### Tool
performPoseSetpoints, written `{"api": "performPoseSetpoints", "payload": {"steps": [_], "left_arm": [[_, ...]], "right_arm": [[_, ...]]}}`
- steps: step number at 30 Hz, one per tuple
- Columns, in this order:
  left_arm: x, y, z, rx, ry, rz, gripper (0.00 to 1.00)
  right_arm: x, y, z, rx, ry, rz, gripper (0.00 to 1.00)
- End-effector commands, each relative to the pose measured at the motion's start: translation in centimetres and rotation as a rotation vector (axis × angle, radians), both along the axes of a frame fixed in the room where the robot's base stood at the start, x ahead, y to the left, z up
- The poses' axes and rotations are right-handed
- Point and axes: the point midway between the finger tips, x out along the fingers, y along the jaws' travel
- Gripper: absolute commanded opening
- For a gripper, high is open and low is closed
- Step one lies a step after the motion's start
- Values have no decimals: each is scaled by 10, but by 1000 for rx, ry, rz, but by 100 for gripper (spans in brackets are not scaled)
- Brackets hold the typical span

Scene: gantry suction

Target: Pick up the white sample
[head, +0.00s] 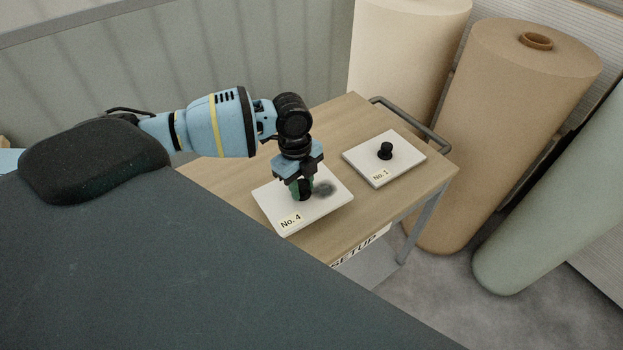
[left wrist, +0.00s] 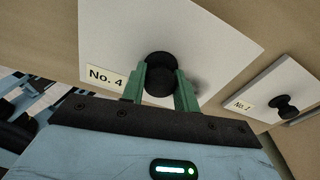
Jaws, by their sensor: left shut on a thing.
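A whitish square plate (head: 333,201) labelled No. 4 is on the wooden cart top, with a black knob (left wrist: 161,75) at its middle. The left wrist view shows the same plate (left wrist: 215,40) in front of my fingers. My left gripper (head: 301,189) points down at this plate, its green fingers (left wrist: 159,84) shut on the knob from both sides. I cannot tell whether the plate touches the cart top. A second pale plate (head: 361,160), labelled No. 1, lies to the right with its own black knob (head: 385,150). My right gripper is not in view.
The wooden cart top (head: 330,113) has bare room around both plates, and a grey handle (head: 412,122) on its right side. Large cream (head: 400,50), tan (head: 510,110) and greenish (head: 560,200) rolls stand close behind and right of the cart.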

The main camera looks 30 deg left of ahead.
Motion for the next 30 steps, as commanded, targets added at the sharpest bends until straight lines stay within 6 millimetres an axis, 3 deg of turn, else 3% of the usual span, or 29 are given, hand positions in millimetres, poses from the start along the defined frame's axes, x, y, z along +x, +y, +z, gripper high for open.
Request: {"api": "performPoseSetpoints", "payload": {"steps": [6, 15, 21, 30], "left_arm": [[-53, 8, 7, 2, -3, -2, 0], [-103, 14, 10, 2, -1, -1, 0], [-116, 15, 12, 0, -2, 0, 0], [-118, 15, 12, 0, -2, 0, 0]], "right_arm": [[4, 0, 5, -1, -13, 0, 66], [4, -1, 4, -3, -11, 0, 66], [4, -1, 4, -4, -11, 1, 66], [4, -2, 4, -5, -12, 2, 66]]}}
